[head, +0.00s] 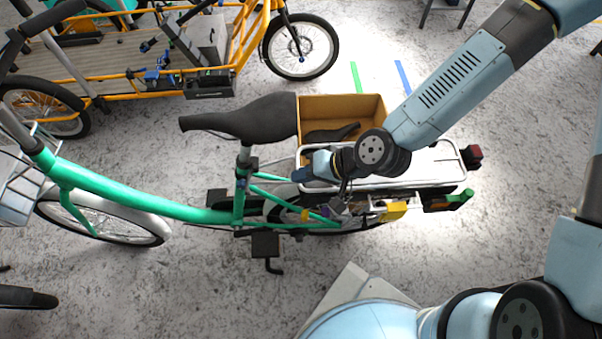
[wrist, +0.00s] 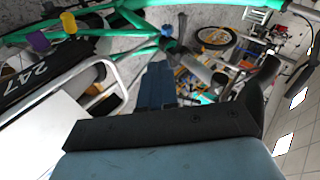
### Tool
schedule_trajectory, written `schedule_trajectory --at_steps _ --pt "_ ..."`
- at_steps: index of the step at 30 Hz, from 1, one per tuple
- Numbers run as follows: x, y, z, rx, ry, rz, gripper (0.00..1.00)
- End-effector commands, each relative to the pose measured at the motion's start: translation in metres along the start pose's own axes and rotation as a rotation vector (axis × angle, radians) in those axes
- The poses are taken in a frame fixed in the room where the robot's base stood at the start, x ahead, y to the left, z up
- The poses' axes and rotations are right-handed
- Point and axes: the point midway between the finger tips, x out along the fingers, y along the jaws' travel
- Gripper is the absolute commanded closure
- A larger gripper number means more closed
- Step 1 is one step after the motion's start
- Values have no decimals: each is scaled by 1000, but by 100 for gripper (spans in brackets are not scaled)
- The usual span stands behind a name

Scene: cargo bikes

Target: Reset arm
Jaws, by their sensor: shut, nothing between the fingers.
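My arm reaches in from the upper right in the head view and bends over the rear rack of a green cargo bike (head: 150,203). My gripper (head: 301,174) is just behind the black saddle (head: 245,119) in that view, above the front end of the white-railed rear rack (head: 430,166). In the wrist view my gripper (wrist: 157,84) shows as dark blue fingers close together, shut and empty. I cannot tell whether the fingers touch the bike.
A tan open box (head: 341,104) with a black saddle-shaped item in it lies beyond the rack. A yellow part (head: 393,211) and a green part (head: 455,200) sit on the rack's near side. An orange cargo bike (head: 170,68) stands behind.

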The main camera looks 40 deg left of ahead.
Motion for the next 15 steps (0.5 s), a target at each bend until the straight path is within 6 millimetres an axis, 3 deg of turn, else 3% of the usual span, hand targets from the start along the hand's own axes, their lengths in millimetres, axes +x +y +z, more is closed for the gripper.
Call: schedule_trajectory --at_steps 11,15 --pt "-1 1 -1 -3 1 5 100" --pt "-11 14 -11 -21 6 49 100"
